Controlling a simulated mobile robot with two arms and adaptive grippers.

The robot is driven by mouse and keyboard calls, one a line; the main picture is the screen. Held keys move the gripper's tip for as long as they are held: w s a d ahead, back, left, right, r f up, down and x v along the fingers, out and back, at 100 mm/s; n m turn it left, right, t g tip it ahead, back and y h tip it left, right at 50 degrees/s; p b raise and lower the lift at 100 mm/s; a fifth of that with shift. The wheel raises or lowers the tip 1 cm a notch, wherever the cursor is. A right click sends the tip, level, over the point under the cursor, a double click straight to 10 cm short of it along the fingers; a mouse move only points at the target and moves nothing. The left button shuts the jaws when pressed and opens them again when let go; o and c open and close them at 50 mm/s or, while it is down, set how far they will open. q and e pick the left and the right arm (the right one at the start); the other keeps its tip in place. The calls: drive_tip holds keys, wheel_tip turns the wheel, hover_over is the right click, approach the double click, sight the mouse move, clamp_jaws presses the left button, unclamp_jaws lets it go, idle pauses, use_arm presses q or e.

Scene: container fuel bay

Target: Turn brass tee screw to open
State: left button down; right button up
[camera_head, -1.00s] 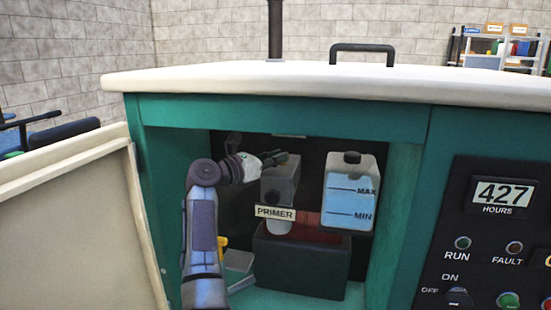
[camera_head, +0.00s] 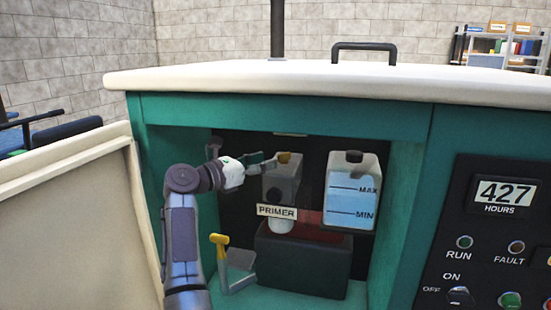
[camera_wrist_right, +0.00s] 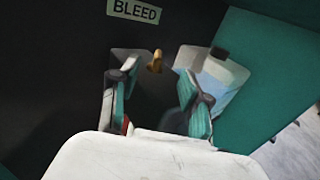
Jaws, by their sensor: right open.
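The brass tee screw (camera_head: 284,157) sits on top of the grey primer housing (camera_head: 283,182) inside the open bay. In the right wrist view the brass screw (camera_wrist_right: 155,62) stands below the BLEED label (camera_wrist_right: 134,9), ahead of the fingers and between them in the picture. My right gripper (camera_head: 264,164) is just left of the screw in the head view, its fingertips near the housing's top. In the wrist view my right gripper (camera_wrist_right: 158,100) is open with nothing between its fingers. I cannot tell whether a finger touches the housing. My left gripper is not in view.
A translucent tank (camera_head: 352,195) with blue liquid hangs right of the housing. A dark box (camera_head: 300,265) stands below. A yellow-topped lever (camera_head: 220,240) is at the lower left. The open door (camera_head: 75,225) and the green frame (camera_head: 400,190) bound the bay.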

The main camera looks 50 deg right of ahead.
drive_tip(key=w+a, duration=0.1)
drive_tip(key=a, duration=0.5)
drive_tip(key=shift+a, duration=0.2)
